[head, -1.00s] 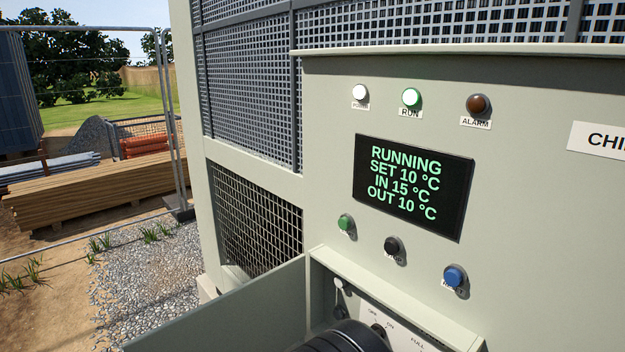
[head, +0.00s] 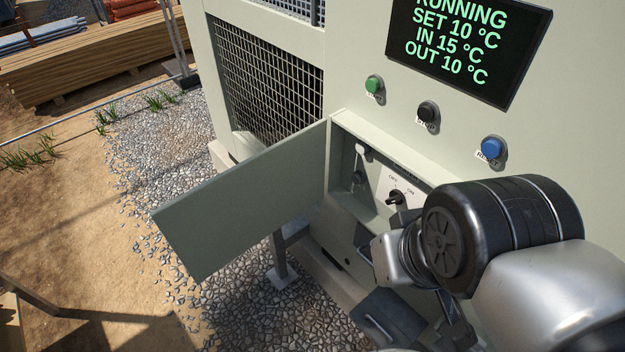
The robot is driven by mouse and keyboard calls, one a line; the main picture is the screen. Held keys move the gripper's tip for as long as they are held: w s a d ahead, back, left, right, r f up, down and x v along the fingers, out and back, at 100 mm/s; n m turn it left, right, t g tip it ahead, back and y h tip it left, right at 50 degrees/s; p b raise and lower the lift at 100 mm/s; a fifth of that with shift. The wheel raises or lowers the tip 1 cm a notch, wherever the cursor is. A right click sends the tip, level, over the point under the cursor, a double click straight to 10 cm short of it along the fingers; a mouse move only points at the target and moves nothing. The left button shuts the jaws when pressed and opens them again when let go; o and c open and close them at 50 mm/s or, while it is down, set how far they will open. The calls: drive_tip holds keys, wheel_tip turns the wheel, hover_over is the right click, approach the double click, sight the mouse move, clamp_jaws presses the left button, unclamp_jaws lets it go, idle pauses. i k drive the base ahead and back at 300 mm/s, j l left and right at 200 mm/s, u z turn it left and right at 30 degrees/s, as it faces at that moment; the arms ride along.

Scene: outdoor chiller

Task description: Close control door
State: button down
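The control door (head: 245,205) is a pale grey-green panel in the head view. It stands open, swung out to the left from its hinge side at the left edge of the control recess (head: 348,165). Inside the recess a white lever and a black rotary knob (head: 396,198) on a white plate show; my arm hides the right part. My gripper (head: 385,318) is low in front of the recess, partly hidden behind my wrist, and appears apart from the door. Its fingertips cannot be made out clearly, nor whether it is open.
Above the recess are a green button (head: 374,84), a black button (head: 427,111), a blue button (head: 491,148) and the display (head: 470,45). A metal post (head: 280,258) stands below the door. Gravel (head: 165,130) and bare soil lie open to the left.

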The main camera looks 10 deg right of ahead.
sight(208, 225)
drive_tip(key=i+j+z, duration=0.1)
drive_tip(key=j+z, duration=0.85)
drive_tip(key=j, duration=0.3)
drive_tip(key=k+j+z, duration=0.1)
drive_tip(key=j+z, duration=0.4)
drive_tip(key=k+j+z, duration=0.2)
drive_tip(key=j+z, duration=0.25)
drive_tip(key=j, duration=0.25)
drive_tip(key=k+j, duration=0.2)
drive_tip(key=j, duration=0.15)
drive_tip(key=k+j, duration=0.15)
drive_tip(key=j, duration=0.2)
drive_tip(key=k+l, duration=0.1)
drive_tip(key=l, duration=0.2)
